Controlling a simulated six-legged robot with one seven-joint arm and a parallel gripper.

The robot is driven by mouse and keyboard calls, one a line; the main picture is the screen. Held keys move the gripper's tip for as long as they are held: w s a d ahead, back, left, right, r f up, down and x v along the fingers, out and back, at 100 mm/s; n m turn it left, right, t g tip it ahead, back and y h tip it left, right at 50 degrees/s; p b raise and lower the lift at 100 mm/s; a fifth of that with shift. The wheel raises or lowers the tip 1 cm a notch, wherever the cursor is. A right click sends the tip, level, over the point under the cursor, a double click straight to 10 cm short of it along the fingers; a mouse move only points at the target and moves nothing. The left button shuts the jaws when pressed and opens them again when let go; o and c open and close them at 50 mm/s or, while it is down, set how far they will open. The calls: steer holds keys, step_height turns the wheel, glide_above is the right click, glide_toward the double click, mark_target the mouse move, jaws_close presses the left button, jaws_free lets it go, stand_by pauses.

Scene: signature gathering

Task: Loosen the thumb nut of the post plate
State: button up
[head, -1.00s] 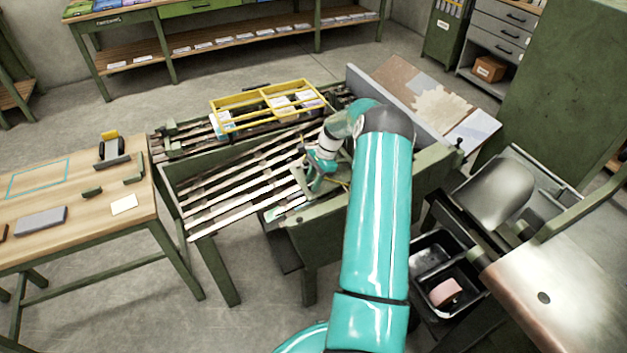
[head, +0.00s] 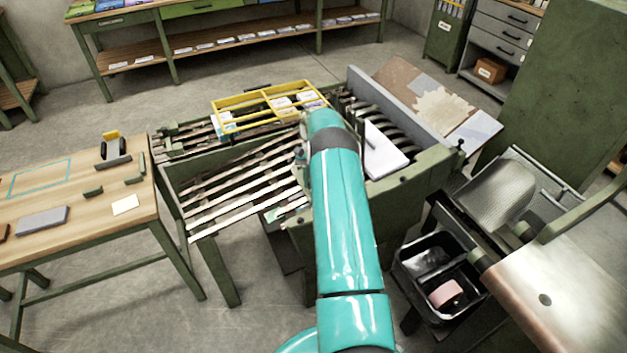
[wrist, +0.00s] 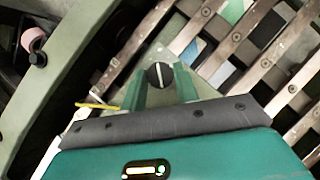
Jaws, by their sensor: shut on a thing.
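In the wrist view the thumb nut (wrist: 159,75) is a round black knob with a pale line across its top. It stands on a greyish-green plate, which I take as the post plate (wrist: 188,52), beside the slatted bed. My gripper (wrist: 160,80) has one teal finger on each side of the nut and is shut on it. How firmly the finger faces touch the nut is partly hidden. In the head view my own arm covers the gripper, the nut and the plate.
The slatted bed (head: 235,190) has open gaps. A yellow divided tray (head: 250,95) sits at its back. A white pad of sheets (head: 383,158) lies right of my arm, near curved dark bars. A wooden table (head: 75,215) stands left. A black bin (head: 430,255) is at right.

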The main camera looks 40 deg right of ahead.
steer(key=n, duration=0.1)
steer(key=n+g+h, duration=0.1)
steer(key=n, duration=0.1)
steer(key=shift+w+a+n, duration=0.15)
steer(key=shift+w+n, duration=0.05)
steer(key=shift+n, duration=0.1)
steer(key=shift+a+n+g+h, duration=0.1)
steer(key=shift+n+g+h, duration=0.85)
steer(key=shift+n, duration=0.95)
steer(key=shift+h, duration=0.25)
steer(key=o, duration=1)
steer(key=shift+c, duration=0.2)
